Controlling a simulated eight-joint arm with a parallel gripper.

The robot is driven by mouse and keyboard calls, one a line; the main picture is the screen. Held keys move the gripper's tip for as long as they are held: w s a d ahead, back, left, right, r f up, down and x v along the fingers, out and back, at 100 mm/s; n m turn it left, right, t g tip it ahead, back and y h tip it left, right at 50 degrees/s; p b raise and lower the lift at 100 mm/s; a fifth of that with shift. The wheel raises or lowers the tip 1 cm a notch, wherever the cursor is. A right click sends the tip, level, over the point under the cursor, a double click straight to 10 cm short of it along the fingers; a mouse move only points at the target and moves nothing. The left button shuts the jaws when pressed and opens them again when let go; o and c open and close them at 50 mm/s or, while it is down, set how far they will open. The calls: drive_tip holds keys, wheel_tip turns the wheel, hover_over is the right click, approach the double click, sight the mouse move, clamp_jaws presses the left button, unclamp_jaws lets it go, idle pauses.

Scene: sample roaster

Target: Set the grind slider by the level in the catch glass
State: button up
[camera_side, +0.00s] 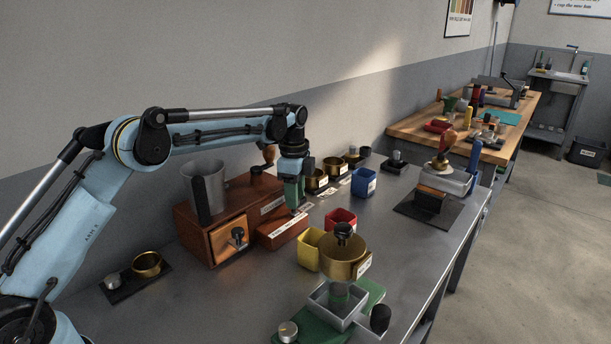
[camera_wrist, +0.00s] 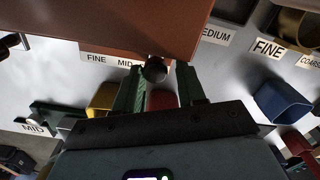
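The wooden grinder box (camera_side: 215,222) stands on the steel bench with a grey, see-through hopper (camera_side: 203,190) on top. Its reddish front block (camera_side: 280,232) carries a white label strip, which reads FINE and MID in the wrist view (camera_wrist: 108,60). A round dark knob (camera_wrist: 155,70) sits at the block's edge, by my fingertips. My gripper (camera_side: 292,200) points down over this block. In the wrist view its green fingers (camera_wrist: 162,78) stand apart, with the knob between their tips, nearer the left one. A small glass (camera_side: 340,294) stands in a grey square tray on a green base; its level is unclear.
Yellow (camera_side: 309,248), red (camera_side: 341,219) and blue (camera_side: 364,182) bins stand right of the grinder. Brass cups (camera_side: 316,180) with labels stand behind.

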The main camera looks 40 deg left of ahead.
wheel_tip(320, 180, up, 12)
idle(0.7)
idle(0.4)
drive_tip(key=s+d+r+n+t, duration=0.2)
drive_tip(key=s+r+n, duration=0.15)
drive_tip(key=s, duration=0.25)
drive_tip(key=s+d+r+n+t, duration=0.2)
drive_tip(key=s+n, duration=0.2)
drive_tip(key=s, duration=0.1)
drive_tip(key=s+d+f+n+t, duration=0.1)
drive_tip(key=s+f+n, duration=0.2)
drive_tip(key=s+f, duration=0.2)
drive_tip(key=s+d+f+n+t, duration=0.1)
drive_tip(key=s+f, duration=0.4)
drive_tip(key=s, duration=0.5)
drive_tip(key=shift+d+f+n+t, duration=0.2)
drive_tip(key=shift+f+n+t, duration=0.3)
drive_tip(key=shift+n, duration=0.55)
